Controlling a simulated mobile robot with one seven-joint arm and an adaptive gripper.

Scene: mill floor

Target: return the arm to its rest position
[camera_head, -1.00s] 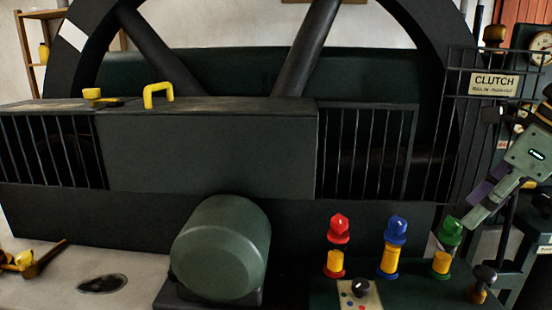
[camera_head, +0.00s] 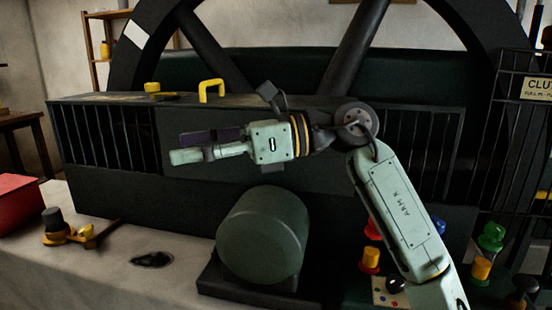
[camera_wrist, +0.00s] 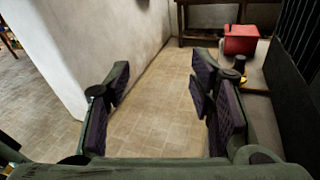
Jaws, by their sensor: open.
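My gripper (camera_head: 205,147) is at the end of my pale green arm, in front of the dark machine casing (camera_head: 215,140). It points left in the head view, above and left of the green rounded motor housing (camera_head: 262,235). In the wrist view my gripper (camera_wrist: 160,100) shows its dark-padded fingers wide apart. Nothing is between them, only tiled floor beyond. My forearm runs down to the lower right and hides part of the bulb panel.
A red box (camera_head: 14,203) and a yellow-and-black fitting (camera_head: 65,230) sit on the pale ledge at left. A red box (camera_wrist: 241,39) also shows in the wrist view. Green (camera_head: 490,238) and red (camera_head: 372,230) bulbs stand at lower right. A white wall (camera_wrist: 105,45) borders open floor.

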